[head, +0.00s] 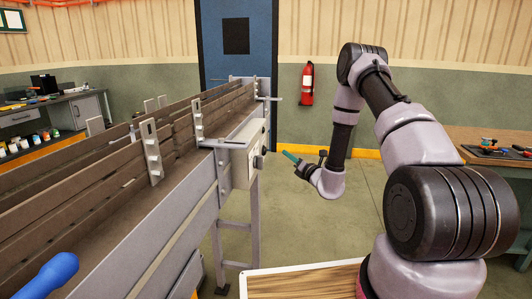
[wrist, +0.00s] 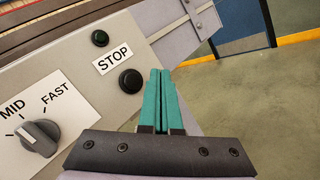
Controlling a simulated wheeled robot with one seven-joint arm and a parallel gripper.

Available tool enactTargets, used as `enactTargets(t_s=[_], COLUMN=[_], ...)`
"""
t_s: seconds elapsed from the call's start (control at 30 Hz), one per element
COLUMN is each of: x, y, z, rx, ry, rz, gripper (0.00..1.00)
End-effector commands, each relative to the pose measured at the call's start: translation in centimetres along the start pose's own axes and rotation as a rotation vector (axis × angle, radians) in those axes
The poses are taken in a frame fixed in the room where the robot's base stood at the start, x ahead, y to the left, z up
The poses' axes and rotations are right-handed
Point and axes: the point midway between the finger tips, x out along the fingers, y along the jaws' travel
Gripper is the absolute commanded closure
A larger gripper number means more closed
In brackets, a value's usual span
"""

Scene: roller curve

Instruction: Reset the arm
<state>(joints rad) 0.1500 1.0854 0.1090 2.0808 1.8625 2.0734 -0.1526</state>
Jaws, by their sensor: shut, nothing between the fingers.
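My arm rises at the right of the head view and bends over and down toward the conveyor's control box (head: 247,153). My gripper (head: 289,157) has teal fingers. In the wrist view my gripper (wrist: 161,75) is shut with nothing between the fingers. Its tips show just right of a black button (wrist: 131,81) beside the STOP label (wrist: 113,57). I cannot tell whether the tips touch the box. A grey dial (wrist: 40,137) with MID and FAST marks sits at the lower left. A small dark green round part (wrist: 100,38) sits above the label.
The grey conveyor (head: 170,225) with brown side boards runs along the left. A blue door (head: 238,60) and a red extinguisher (head: 307,84) are at the back. Benches stand at the far left (head: 75,105) and right (head: 490,140). Green floor (head: 300,225) is clear between.

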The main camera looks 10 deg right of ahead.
Motion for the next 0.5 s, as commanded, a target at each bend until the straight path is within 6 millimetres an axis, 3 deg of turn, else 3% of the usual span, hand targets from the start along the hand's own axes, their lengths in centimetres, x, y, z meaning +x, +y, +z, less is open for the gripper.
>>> enactTargets(t_s=[0.5], x=[0.14], y=[0.35], z=[0.16], rx=[-0.004], ry=[0.003], rz=[0.009], gripper=[1.00])
